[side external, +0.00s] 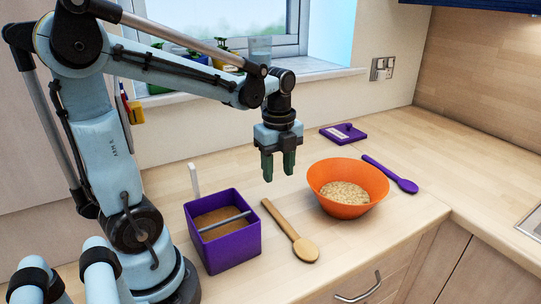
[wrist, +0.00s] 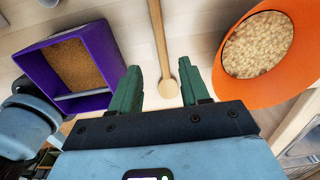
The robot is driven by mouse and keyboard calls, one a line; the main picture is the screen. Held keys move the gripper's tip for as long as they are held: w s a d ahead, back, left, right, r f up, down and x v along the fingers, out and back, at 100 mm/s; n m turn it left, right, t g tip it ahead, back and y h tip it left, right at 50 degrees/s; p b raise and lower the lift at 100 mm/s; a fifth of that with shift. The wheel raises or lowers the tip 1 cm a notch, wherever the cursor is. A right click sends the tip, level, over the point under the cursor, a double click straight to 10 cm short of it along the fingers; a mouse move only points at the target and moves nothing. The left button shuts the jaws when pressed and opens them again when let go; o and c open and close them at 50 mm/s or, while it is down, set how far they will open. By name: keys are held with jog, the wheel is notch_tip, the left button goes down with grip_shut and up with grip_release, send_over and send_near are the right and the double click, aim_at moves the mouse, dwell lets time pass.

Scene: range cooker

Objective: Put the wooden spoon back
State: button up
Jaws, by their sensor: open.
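The wooden spoon (side external: 280,220) lies flat on the counter between a purple box and an orange bowl, its round end toward the front edge. It also shows in the wrist view (wrist: 158,38), running from the top edge down to its round end between the fingertips in the picture. My gripper (side external: 278,172) is open and empty, pointing down, above the counter and apart from the spoon. Its two green fingers also show in the wrist view (wrist: 163,76).
The purple box (side external: 233,246) has brown contents and a bar across it. The orange bowl (side external: 336,206) holds pale grains. A purple spoon (side external: 390,174) lies right of the bowl, and a purple lid (side external: 343,133) lies behind. Plants stand on the windowsill.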

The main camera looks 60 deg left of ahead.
jog(key=s+d+r+n+t, duration=0.1)
jog(key=d+n+t, duration=0.6)
jog(key=n, duration=1)
jog(key=shift+s+d+r+n, duration=0.2)
jog(key=shift+s+d+n, duration=0.25)
jog(key=shift+d, duration=0.65)
